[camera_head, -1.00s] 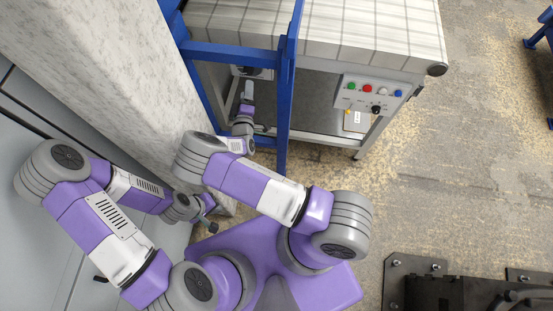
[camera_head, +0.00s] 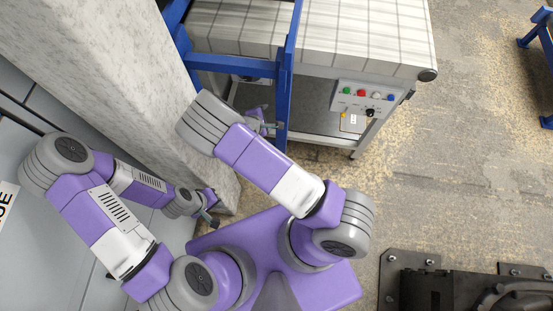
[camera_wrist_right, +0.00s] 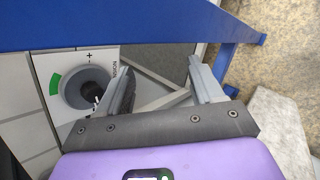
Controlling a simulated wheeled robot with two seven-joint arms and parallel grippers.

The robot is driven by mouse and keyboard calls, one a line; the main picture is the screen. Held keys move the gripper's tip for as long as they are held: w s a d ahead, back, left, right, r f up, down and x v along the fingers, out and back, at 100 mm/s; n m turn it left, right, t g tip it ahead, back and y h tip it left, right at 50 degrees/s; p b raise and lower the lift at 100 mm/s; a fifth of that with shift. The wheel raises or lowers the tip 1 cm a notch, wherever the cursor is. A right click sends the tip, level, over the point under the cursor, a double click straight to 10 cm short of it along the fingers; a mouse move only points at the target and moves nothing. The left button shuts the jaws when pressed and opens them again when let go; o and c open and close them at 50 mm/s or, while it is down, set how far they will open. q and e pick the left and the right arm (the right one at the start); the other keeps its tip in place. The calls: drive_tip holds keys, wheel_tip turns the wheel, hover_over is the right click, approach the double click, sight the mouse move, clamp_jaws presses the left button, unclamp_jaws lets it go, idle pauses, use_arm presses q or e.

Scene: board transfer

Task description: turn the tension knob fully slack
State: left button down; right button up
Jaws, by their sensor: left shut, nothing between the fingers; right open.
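In the right wrist view, the tension knob is a dark grey round knob (camera_wrist_right: 72,90) on a pale plate. The plate has a green arc, a plus mark and part of a printed word. The knob is left of my right gripper (camera_wrist_right: 160,85), not between its fingers. The fingers stand apart, empty, and the left finger overlaps the plate's edge. I cannot tell the depth gap to the knob. In the head view my right gripper (camera_head: 276,123) is by the blue frame post below the belt. My left gripper (camera_head: 211,221) is shut and empty beside the pillar.
A blue frame (camera_head: 284,85) stands close around my right wrist. The belt table (camera_head: 360,35) is behind it, with a button panel (camera_head: 368,96) on its front. A concrete pillar (camera_head: 110,75) is at left. A dark machine (camera_head: 450,290) stands at lower right.

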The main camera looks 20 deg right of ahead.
drive_tip(key=s+a+f+m+g+y+b, duration=0.1)
drive_tip(key=s+f+m+g+y, duration=0.3)
drive_tip(key=s, duration=1.1)
drive_tip(key=shift+s+a+f+g, duration=0.2)
drive_tip(key=shift+a+f+g, duration=0.45)
drive_tip(key=shift+f+g, duration=1.1)
drive_tip(key=shift+f+t, duration=0.3)
drive_tip(key=shift+t, duration=0.05)
drive_tip(key=s+a+r+m+t+y, duration=0.1)
drive_tip(key=s+a+m+y, duration=0.4)
drive_tip(key=m, duration=0.8)
drive_tip(key=shift+s+r+y, duration=0.65)
drive_tip(key=shift+r+y, duration=0.05)
drive_tip(key=shift+y, duration=0.1)
